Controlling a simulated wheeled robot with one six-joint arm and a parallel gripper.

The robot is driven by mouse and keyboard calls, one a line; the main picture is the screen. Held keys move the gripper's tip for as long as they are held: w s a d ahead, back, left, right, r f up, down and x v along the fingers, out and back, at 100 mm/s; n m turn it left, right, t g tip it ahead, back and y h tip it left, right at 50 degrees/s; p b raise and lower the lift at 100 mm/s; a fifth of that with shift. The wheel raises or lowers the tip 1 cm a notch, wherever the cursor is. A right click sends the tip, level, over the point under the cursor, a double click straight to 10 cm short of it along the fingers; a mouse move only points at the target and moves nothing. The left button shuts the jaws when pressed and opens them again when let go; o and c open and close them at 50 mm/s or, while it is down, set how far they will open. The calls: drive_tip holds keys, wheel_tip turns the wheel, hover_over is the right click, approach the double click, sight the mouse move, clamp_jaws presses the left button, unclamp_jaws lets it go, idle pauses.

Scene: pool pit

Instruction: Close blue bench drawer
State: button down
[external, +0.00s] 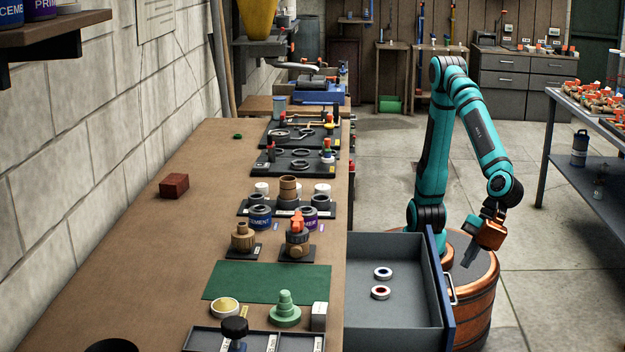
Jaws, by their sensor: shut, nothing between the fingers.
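The blue bench drawer (438,290) is pulled out from the right side of the wooden bench. Its grey inside is open to view, with two small ring-shaped rolls (382,273) lying in it. A pale handle (451,289) is on the outer side of its blue front. My gripper (468,257) is shut and empty, pointing down just to the right of the drawer front, above and beyond the handle. In this view I cannot tell whether it touches the drawer front.
The bench top holds a green mat (267,283), a red brick (174,186), tins and several fittings on dark trays. A metal table (590,165) with parts stands at the right. The concrete floor between is clear.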

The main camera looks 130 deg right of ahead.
sight(451, 287)
drive_tip(key=x, duration=0.9)
drive_tip(key=shift+f, duration=0.1)
drive_tip(key=shift+w+d, duration=0.1)
drive_tip(key=w+d, duration=1.6)
drive_tip(key=shift+w+d, duration=0.1)
drive_tip(key=shift+d, duration=0.05)
